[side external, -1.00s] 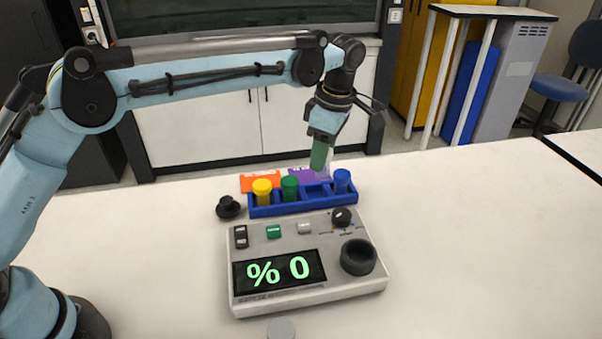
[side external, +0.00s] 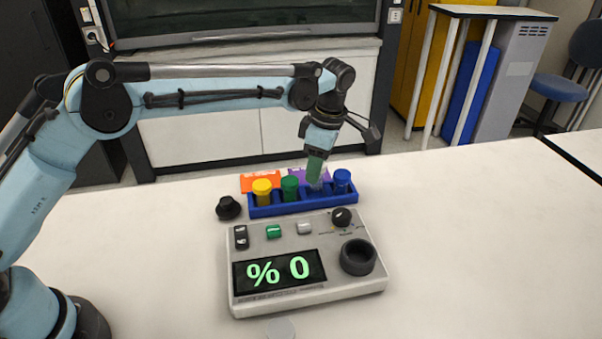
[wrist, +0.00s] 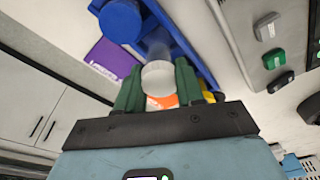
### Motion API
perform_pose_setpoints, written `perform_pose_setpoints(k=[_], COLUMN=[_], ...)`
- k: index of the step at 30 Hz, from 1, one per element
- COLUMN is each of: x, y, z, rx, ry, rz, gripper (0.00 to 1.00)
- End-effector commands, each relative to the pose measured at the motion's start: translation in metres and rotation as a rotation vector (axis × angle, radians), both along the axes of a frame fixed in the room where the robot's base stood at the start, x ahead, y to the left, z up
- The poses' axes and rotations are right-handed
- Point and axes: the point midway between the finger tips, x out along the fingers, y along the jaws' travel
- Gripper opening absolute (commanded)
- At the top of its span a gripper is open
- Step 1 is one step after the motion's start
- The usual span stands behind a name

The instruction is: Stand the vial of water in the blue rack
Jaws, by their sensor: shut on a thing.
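The blue rack (side external: 300,206) stands on the white table, holding a yellow-capped vial (side external: 262,188), a green-capped vial (side external: 290,186) and a blue-capped vial (side external: 342,178). My gripper (side external: 315,170) is over the gap between the green and blue caps. In the wrist view its green fingers (wrist: 158,88) are shut on a clear vial with a white cap (wrist: 159,78). The vial points toward the rack, and its lower part shows faintly at the gap in the side view. I cannot tell how deep it sits; the fingers partly hide it.
A grey reactor unit (side external: 306,300) with a "% 0" display and a dark round well (side external: 358,257) stands in front of the rack. A black knob-like piece (side external: 228,207) lies left of the rack. Orange (side external: 260,182) and purple cards lie behind it. The table to the right is clear.

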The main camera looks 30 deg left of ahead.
Motion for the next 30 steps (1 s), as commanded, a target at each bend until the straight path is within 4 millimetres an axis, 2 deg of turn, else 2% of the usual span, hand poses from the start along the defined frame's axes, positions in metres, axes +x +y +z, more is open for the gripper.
perform_pose_setpoints(k=[17,30], x=[0.0,0.0], y=[0.0,0.0], z=[-0.001,-0.016], rx=[0.0,0.0], ry=[0.0,0.0], rz=[0.0,0.0], gripper=[0.03,0.03])
